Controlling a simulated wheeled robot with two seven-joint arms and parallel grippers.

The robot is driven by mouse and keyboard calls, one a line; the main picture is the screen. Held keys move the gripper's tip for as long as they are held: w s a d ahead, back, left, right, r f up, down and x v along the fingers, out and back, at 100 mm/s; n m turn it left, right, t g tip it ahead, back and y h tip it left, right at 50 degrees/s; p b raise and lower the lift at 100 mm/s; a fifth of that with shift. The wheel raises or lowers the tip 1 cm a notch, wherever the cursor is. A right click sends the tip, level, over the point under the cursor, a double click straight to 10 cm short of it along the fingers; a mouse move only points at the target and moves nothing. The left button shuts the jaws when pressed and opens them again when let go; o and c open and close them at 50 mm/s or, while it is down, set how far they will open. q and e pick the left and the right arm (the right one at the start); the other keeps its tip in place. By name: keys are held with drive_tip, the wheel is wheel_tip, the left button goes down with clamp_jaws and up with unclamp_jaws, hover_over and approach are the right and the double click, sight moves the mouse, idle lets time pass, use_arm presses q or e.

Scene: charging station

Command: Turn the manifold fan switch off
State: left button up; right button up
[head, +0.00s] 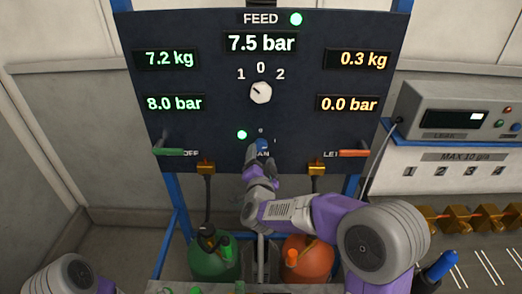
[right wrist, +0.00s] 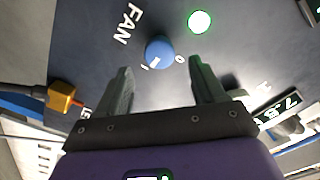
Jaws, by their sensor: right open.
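The manifold fan switch is a small blue knob (right wrist: 159,52) on the dark panel, beside the label FAN. Its white mark points toward the 1, and the 0 is on its other side. In the head view the knob (head: 262,144) is partly covered by my right gripper (head: 261,159). In the right wrist view my right gripper (right wrist: 160,78) is open and empty, its two fingers spread on either side just short of the knob. My left gripper is out of the head view; only part of my left arm shows at lower left.
A green lamp (head: 242,134) is lit beside the fan knob. A white selector (head: 261,92) sits above. A green handle (head: 172,151) and an orange handle (head: 353,153) flank the panel bottom. Green (head: 213,262) and orange (head: 308,262) cylinders stand below.

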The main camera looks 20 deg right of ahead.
sight(261, 147)
drive_tip(key=shift+x, duration=2.55)
drive_tip(key=c, duration=1.1)
drive_tip(key=shift+o, duration=0.2)
